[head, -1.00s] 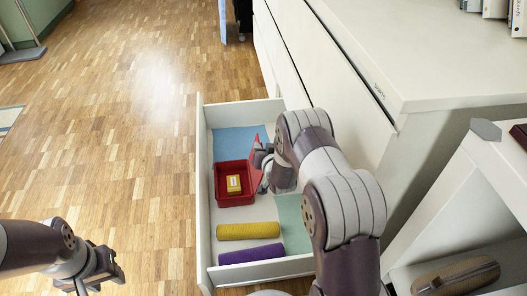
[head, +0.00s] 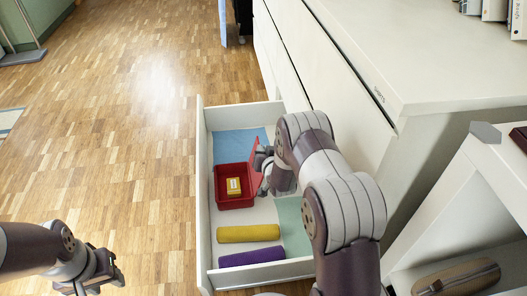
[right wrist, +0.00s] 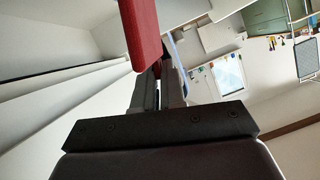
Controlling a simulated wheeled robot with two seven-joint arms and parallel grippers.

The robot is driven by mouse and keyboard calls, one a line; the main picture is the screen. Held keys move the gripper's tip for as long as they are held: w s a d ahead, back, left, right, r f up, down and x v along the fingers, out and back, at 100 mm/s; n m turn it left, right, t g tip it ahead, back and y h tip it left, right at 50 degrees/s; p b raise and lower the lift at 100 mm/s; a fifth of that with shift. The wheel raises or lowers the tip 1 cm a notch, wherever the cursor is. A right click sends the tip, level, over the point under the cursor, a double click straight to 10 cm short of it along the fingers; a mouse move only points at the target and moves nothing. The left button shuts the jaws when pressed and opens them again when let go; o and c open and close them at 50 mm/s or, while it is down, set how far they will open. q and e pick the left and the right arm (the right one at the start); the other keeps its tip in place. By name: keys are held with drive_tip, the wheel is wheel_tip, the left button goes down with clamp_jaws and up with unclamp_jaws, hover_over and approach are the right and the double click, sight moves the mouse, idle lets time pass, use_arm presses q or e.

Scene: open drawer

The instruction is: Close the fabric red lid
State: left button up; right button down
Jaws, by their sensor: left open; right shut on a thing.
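A red box (head: 237,204) stands in the open drawer with a small yellow packet (head: 233,186) inside. Its red lid (head: 255,152) is raised, standing up at the box's right side. My right gripper (head: 262,160) is at the lid and shut on it. In the right wrist view the red lid (right wrist: 143,30) runs down to the fingertips of my right gripper (right wrist: 160,75). The fingers partly hide the lid's lower edge. My left gripper (head: 103,275) is open and empty over the floor at lower left, apart from the drawer.
The white drawer (head: 203,212) also holds a yellow roll (head: 249,233), a purple roll (head: 252,257), a blue sheet (head: 232,143) and a green sheet (head: 291,222). The white cabinet (head: 430,60) stands to the right. The wooden floor (head: 110,130) to the left is clear.

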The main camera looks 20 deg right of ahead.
drive_tip(key=shift+a, duration=0.1)
idle(0.7)
drive_tip(key=shift+w+a+r+n+h+p, duration=0.1)
drive_tip(key=shift+a+r+n+h+p, duration=0.15)
drive_tip(key=shift+a+p, duration=0.15)
drive_tip(key=shift+w+a+r+n+h+p, duration=0.1)
drive_tip(key=shift+a+n+h+p, duration=0.05)
drive_tip(key=shift+a+n+p, duration=0.15)
drive_tip(key=w+a+f+n+h+p, duration=0.1)
drive_tip(key=w+a+n+h+p, duration=0.1)
drive_tip(key=a, duration=0.5)
drive_tip(key=shift+a+n+g, duration=0.25)
drive_tip(key=shift+n+g, duration=0.05)
drive_tip(key=shift+n, duration=0.05)
